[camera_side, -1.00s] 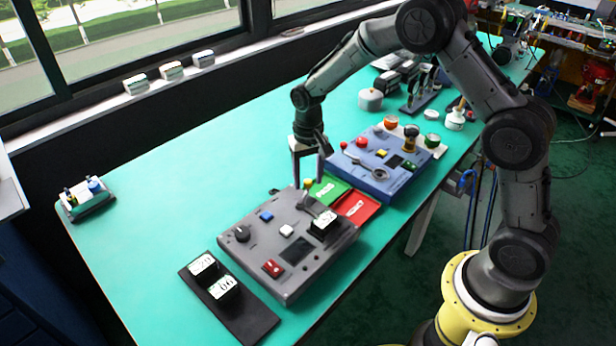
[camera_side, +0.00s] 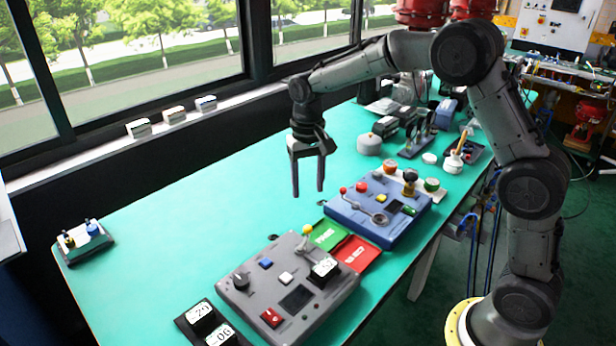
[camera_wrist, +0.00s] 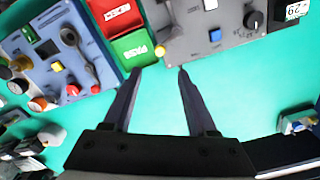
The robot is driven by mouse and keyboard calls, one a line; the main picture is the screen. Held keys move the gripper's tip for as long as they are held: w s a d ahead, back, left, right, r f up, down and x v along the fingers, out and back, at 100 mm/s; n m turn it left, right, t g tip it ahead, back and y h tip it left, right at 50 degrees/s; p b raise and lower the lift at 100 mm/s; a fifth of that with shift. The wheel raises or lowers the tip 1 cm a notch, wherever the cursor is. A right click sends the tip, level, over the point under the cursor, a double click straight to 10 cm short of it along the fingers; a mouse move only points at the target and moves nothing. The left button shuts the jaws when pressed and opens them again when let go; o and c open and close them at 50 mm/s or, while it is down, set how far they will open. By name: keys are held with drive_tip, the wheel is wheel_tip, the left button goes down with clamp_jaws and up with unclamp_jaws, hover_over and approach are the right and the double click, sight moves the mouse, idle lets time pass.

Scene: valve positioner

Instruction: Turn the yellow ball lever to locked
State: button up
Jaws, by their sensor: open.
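The yellow ball lever (camera_side: 306,230) stands on the grey control box, near its far right corner. Its yellow ball also shows in the wrist view (camera_wrist: 159,51), just beyond my fingertips. The grey control box (camera_side: 262,292) carries a black knob, a blue button, a white button, a red switch and a dark display. My gripper (camera_side: 308,194) is open and empty, with its fingers pointing down above the teal table behind the box. In the wrist view my gripper (camera_wrist: 159,70) has its fingers apart with nothing between them. Any lock marking beside the lever is too small to read.
A green tray (camera_side: 326,235) and a red tray (camera_side: 357,254) lie between the grey box and a blue box (camera_side: 372,222) with a red-balled lever. Black number blocks (camera_side: 203,316) stand at the front.

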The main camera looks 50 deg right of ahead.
drive_tip(key=shift+r, duration=1)
drive_tip(key=shift+r, duration=0.1)
drive_tip(key=s+r+t, duration=0.4)
drive_tip(key=s+r, duration=0.7)
drive_tip(key=r, duration=0.2)
drive_tip(key=s+f+n, duration=0.2)
drive_tip(key=s+f, duration=0.1)
drive_tip(key=s, duration=0.6)
drive_tip(key=s+f+n+t, duration=0.1)
drive_tip(key=s+f+n, duration=0.2)
drive_tip(key=s, duration=0.6)
drive_tip(key=shift+t, duration=0.3)
drive_tip(key=shift+r, duration=0.1)
